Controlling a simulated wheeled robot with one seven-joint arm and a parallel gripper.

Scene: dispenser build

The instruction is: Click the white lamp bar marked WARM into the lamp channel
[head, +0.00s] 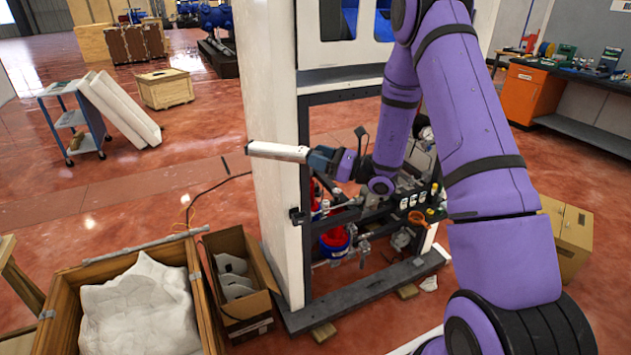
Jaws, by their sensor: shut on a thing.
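My gripper (318,159) is shut on a white bar (277,151), the lamp bar. The bar sticks out to the left from the jaws, nearly level, in front of the dispenser's tall white side post (272,90). I cannot tell whether it touches the post. No WARM marking can be read at this size. The dispenser frame has an upper white panel (312,58) with window openings and a dark open bay below. I cannot make out the lamp channel for certain. My purple arm hides the right part of the dispenser.
A wooden crate with white lining (190,255) and an open cardboard box (263,275) stand at the lower left beside the post. Bottles and a red-and-blue bucket (335,240) fill the lower bay. A cable lies on the floor. Open red floor lies to the left.

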